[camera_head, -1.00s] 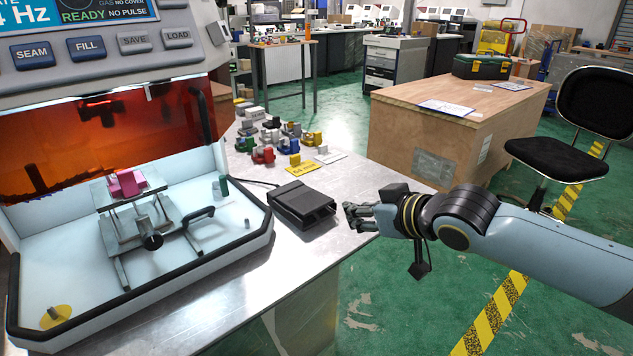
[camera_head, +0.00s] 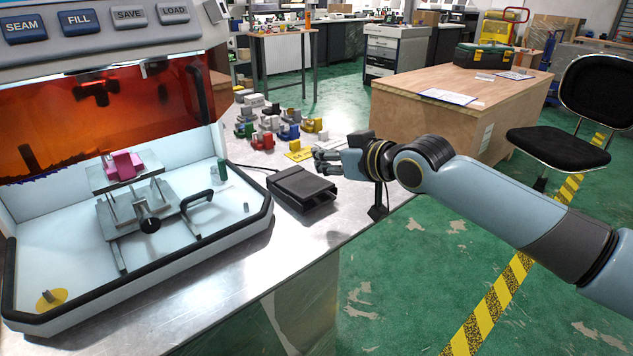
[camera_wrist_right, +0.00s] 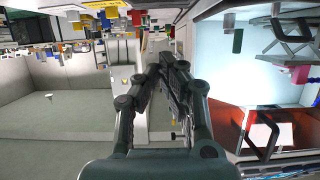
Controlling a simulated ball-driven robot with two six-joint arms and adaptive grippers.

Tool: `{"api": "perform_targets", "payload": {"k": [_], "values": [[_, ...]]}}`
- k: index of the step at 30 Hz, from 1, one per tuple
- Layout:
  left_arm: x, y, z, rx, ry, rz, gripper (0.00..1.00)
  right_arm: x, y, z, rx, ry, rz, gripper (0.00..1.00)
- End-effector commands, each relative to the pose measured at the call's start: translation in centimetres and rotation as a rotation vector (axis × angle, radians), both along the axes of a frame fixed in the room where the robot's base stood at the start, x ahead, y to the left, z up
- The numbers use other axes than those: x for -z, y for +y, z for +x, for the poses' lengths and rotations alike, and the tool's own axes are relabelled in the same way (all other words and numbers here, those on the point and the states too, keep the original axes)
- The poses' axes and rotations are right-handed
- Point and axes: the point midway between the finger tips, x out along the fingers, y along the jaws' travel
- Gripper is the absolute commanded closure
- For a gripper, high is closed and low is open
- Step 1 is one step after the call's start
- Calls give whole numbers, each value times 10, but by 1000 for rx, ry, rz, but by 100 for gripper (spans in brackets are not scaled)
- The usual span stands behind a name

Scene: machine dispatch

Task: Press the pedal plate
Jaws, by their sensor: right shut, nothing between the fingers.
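The black pedal (camera_head: 302,188), with its pedal plate, lies on the metal bench to the right of the machine's white tray. A cable runs from its back left. My right gripper (camera_head: 318,160) reaches in from the right and is above and just beyond the pedal's back right side, apart from it as far as I can tell. Its fingers are shut and empty. In the right wrist view the shut fingers (camera_wrist_right: 167,68) fill the middle, and I cannot make out the pedal there. My left gripper is not in view.
The machine's open chamber (camera_head: 230,241) with a pink part (camera_head: 124,166) on a metal stand is at the left. Several small coloured parts and a yellow card (camera_head: 299,154) lie behind the pedal. A wooden crate (camera_head: 440,118) stands at the back right. Bare bench lies before the pedal.

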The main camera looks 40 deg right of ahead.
Motion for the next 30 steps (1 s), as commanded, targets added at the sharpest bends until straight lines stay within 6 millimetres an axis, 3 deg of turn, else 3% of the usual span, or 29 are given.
{"api": "perform_targets", "payload": {"k": [5, 12, 26, 30], "values": [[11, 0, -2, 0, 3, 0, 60, 16, 3, 32, 0, 2, 4, 100], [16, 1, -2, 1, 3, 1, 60, 46, 3, 26, 0, 1, 1, 100], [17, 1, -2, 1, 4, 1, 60, 51, 2, 25, 1, -1, 0, 100], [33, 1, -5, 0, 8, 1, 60, 61, 2, 22, -1, -38, 1, 100]]}}
